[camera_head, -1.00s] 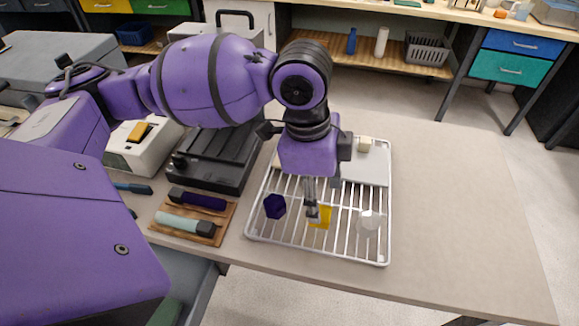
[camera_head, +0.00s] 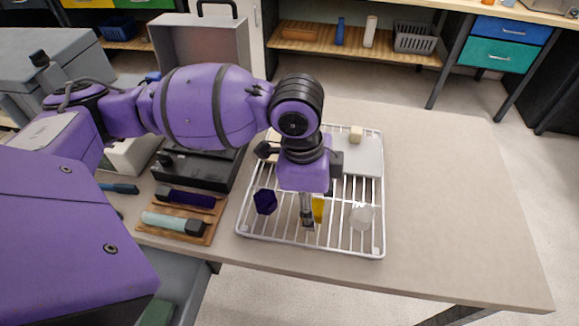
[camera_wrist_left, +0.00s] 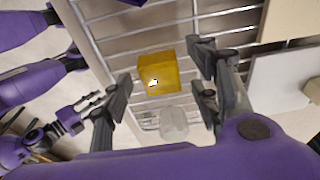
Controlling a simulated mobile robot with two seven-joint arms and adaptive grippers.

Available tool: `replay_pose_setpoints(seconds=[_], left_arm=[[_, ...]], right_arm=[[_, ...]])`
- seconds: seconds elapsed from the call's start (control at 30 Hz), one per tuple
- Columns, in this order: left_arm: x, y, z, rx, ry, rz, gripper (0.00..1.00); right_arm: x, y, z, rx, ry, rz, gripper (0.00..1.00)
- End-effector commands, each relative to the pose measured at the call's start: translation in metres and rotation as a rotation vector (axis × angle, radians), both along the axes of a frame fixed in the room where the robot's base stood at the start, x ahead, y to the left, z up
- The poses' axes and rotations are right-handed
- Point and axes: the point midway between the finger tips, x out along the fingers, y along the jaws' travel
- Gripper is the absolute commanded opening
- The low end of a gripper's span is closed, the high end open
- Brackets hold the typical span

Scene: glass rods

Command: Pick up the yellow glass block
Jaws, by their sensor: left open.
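The yellow glass block (camera_head: 318,208) rests on the white wire rack (camera_head: 384,215), partly hidden behind my left gripper in the head view. In the left wrist view the yellow block (camera_wrist_left: 158,72) lies between and beyond the spread fingers. My left gripper (camera_head: 307,222) points down over the rack, open and empty, close to the block. Its fingers also show in the left wrist view (camera_wrist_left: 160,98). I cannot tell from these views whether a finger touches the block.
A dark purple block (camera_head: 265,202) stands left of the gripper on the rack, and a clear glass piece (camera_head: 361,216) stands right. A white board (camera_head: 362,160) lies at the rack's back right. A wooden tray (camera_head: 212,226) holds two tools. The table's right side is clear.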

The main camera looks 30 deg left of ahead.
Motion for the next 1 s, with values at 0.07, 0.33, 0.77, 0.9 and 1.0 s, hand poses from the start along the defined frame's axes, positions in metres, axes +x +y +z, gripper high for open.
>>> replay_pose_setpoints(seconds=[0.07,0.33,0.77,0.9,1.0], left_arm=[[0.002,-0.001,0.002,0.0,-0.006,-0.001,0.52],[0.002,-0.001,0.003,0.0,-0.006,-0.001,0.17],[0.003,-0.001,0.006,-0.001,-0.008,-0.001,0.03],[0.003,-0.001,0.018,-0.002,-0.009,-0.001,0.03],[0.003,-0.001,0.033,-0.001,-0.01,-0.001,0.03]], right_arm=[[0.0,0.001,0.0,0.001,-0.001,-0.002,0.4],[-0.004,0.0,-0.001,0.001,0.006,-0.003,0.4],[-0.007,0.0,-0.001,0.001,0.011,-0.005,0.4],[-0.005,-0.001,0.002,0.001,0.007,-0.005,0.4],[-0.003,0.0,0.005,0.002,0.002,-0.005,0.4]])
